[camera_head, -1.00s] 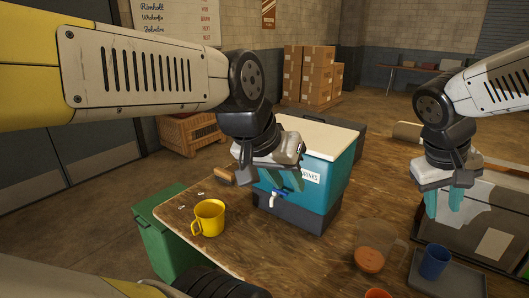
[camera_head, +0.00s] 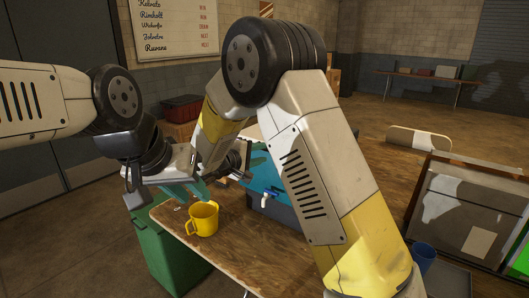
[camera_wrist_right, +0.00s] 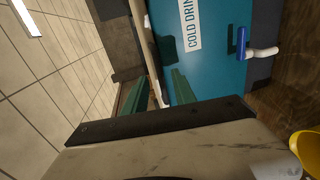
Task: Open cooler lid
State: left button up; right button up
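The teal cooler (camera_head: 264,180) with a blue tap stands on the wooden table, largely hidden behind my right arm in the head view. In the right wrist view the cooler (camera_wrist_right: 205,75) shows its "COLD DRIN…" label and blue tap, and the cream edge of its lid (camera_wrist_right: 146,40); the lid looks shut. My right gripper (camera_wrist_right: 160,84) is open at the lid's edge. The edge appears between its two green fingers; contact cannot be told. My left gripper (camera_head: 192,190) is left of the cooler, above and beside the yellow mug; its finger gap is unclear.
A yellow mug (camera_head: 203,219) stands near the left edge of the table (camera_head: 262,245), with a green bin (camera_head: 172,250) beside the table. A blue cup (camera_head: 423,258) and a large dark case (camera_head: 470,210) are at the right. My right forearm crosses the table's middle.

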jog(key=shift+x, duration=2.55)
grip_shut()
jog(key=shift+f, duration=0.1)
